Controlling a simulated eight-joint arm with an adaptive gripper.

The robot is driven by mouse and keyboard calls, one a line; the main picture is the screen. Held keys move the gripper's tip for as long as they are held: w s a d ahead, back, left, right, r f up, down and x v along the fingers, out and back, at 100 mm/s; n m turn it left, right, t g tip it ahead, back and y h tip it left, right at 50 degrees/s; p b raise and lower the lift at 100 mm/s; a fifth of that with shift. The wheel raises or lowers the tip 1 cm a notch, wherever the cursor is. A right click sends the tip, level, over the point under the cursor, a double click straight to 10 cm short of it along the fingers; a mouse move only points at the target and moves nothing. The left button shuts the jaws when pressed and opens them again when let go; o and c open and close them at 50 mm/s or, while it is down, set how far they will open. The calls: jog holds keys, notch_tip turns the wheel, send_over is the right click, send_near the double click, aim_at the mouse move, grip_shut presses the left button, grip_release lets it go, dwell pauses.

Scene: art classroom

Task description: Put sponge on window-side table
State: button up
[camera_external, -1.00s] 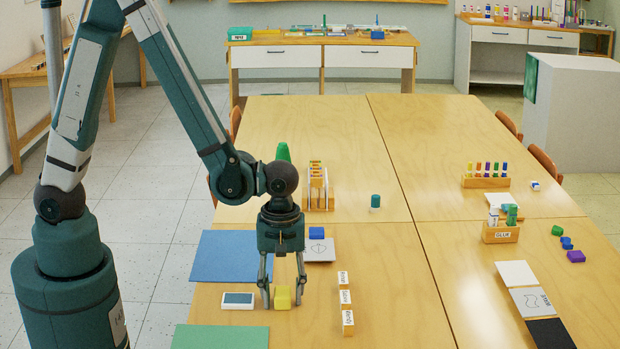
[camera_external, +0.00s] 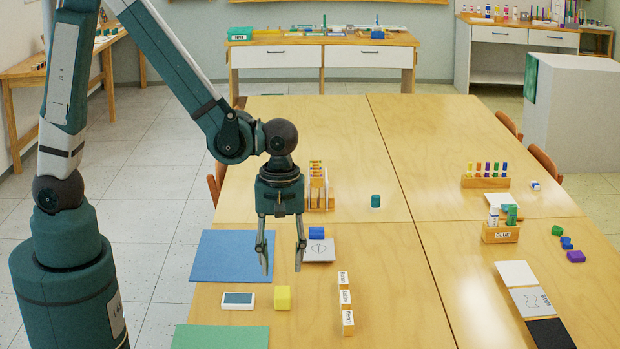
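A small yellow block (camera_external: 283,298), which looks like the sponge, sits on the near left part of the large wooden table (camera_external: 390,290). My gripper (camera_external: 282,268) hangs above and slightly behind it, fingers pointing down, spread and empty. The fingers are apart from the block. Which table is the window-side one I cannot tell, as no window shows; a narrow wooden table (camera_external: 62,70) stands along the left wall, and a white-fronted table (camera_external: 322,61) stands at the back.
Near the block are a white-and-blue eraser-like piece (camera_external: 238,300), labelled small blocks (camera_external: 345,298), a blue sheet (camera_external: 220,257) and a green sheet (camera_external: 220,337). A wooden rack (camera_external: 317,190) stands behind my gripper. The table's middle is mostly clear.

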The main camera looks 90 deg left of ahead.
jog(key=shift+r, duration=1.35)
jog(key=s+a+r+m+t, duration=0.1)
jog(key=s+r+m+t, duration=0.2)
jog(key=s+r+m, duration=0.4)
jog(key=s+a+r+m+t, duration=0.2)
jog(key=s+r+m+t, duration=0.2)
jog(key=s+r+m, duration=0.3)
notch_tip(320, 180, up, 6)
jog(key=m, duration=0.4)
